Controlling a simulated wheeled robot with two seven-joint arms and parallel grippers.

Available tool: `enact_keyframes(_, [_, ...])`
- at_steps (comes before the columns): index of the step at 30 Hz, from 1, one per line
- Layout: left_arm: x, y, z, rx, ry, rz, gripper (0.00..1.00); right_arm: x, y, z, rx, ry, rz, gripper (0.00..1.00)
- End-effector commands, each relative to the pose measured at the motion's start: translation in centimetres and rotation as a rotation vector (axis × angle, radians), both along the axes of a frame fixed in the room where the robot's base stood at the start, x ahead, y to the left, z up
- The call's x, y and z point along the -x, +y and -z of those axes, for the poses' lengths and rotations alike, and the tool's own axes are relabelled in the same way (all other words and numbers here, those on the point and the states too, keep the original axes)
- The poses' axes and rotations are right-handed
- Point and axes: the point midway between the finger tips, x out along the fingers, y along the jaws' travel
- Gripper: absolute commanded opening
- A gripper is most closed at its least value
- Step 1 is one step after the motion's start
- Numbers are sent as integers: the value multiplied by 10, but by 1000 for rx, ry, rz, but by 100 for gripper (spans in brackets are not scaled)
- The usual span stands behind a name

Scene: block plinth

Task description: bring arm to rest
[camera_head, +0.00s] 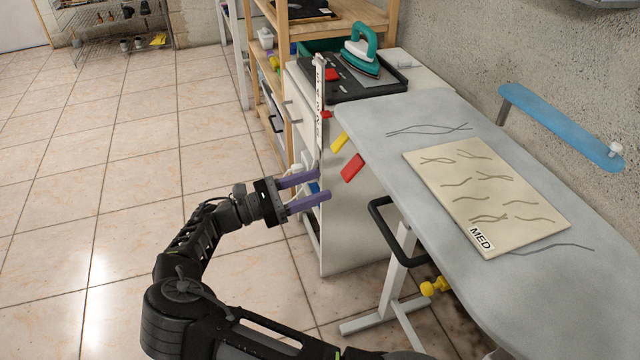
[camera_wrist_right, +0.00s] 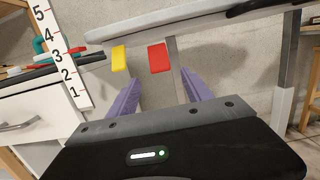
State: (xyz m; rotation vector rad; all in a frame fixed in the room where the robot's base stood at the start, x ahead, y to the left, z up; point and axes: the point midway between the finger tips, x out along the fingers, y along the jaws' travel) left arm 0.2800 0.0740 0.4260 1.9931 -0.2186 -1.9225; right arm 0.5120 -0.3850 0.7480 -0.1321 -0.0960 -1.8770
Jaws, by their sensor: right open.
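My right gripper (camera_head: 323,185) is open and empty, with its two purple fingers apart. It reaches in mid-air toward the white cabinet, left of and below the ironing board's edge. In the right wrist view the gripper (camera_wrist_right: 158,95) shows its two purple fingers spread, with nothing between them. My right arm comes up from the bottom of the head view, bent at the elbow over the tiled floor. My left gripper is not in the head view.
The ironing board (camera_head: 400,120) bears a beige sheet marked MED (camera_head: 485,180). A yellow tab (camera_head: 340,141) and a red tab (camera_head: 352,168) are at its near edge. A numbered strip (camera_head: 319,100) stands beside the white cabinet (camera_head: 345,220). Tiled floor (camera_head: 120,190) is open on the left.

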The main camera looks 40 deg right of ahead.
Motion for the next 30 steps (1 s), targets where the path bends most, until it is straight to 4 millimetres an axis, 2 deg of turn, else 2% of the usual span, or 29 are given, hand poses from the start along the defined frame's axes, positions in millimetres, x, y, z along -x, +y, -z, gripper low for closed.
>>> enact_keyframes(12, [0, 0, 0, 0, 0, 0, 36, 1, -1, 1, -2, 0, 1, 58])
enact_keyframes(14, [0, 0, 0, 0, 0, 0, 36, 2, -4, 5, -12, 0, 4, 58])
enact_keyframes(17, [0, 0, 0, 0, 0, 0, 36, 9, -14, 21, -51, -3, 12, 58])
enact_keyframes(20, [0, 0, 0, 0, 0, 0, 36, 24, -32, 55, -133, -12, 30, 58])
enact_keyframes(23, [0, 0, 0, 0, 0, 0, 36, 51, -50, 107, -256, -40, 64, 58])
enact_keyframes(25, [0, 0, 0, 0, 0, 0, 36, 78, -58, 152, -364, -75, 102, 58])
enact_keyframes(28, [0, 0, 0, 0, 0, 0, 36, 122, -55, 221, -535, -156, 173, 58])
enact_keyframes(30, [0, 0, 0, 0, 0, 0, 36, 155, -39, 266, -656, -234, 241, 58])
